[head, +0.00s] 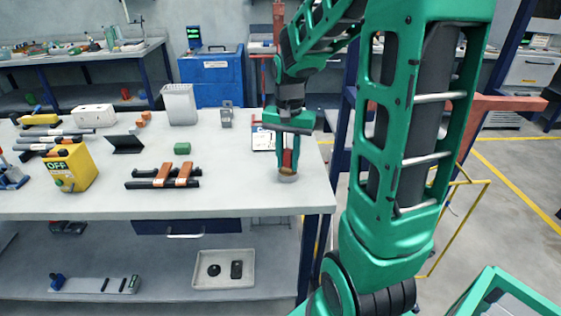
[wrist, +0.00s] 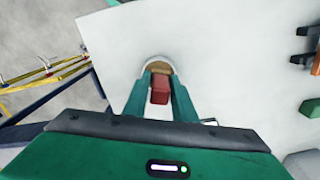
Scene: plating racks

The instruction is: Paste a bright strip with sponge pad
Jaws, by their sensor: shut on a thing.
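My gripper (head: 289,160) points down over the right end of the table and is shut on a red block (head: 287,158). In the wrist view the red block (wrist: 160,88) sits between the green fingertips (wrist: 160,92). A round, light-rimmed dish with a tan inside (wrist: 158,65) is right at the fingertips; it also shows under them in the head view (head: 287,178). Whether the block touches it is hidden. The block may be the sponge pad's handle; I cannot tell. I cannot tell which thing is the bright strip.
A green block (head: 182,148), a black stand (head: 125,144), a yellow OFF box (head: 70,167) and a white bin (head: 179,104) stand left on the table (head: 235,194). A white sheet (head: 263,139) is behind my gripper.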

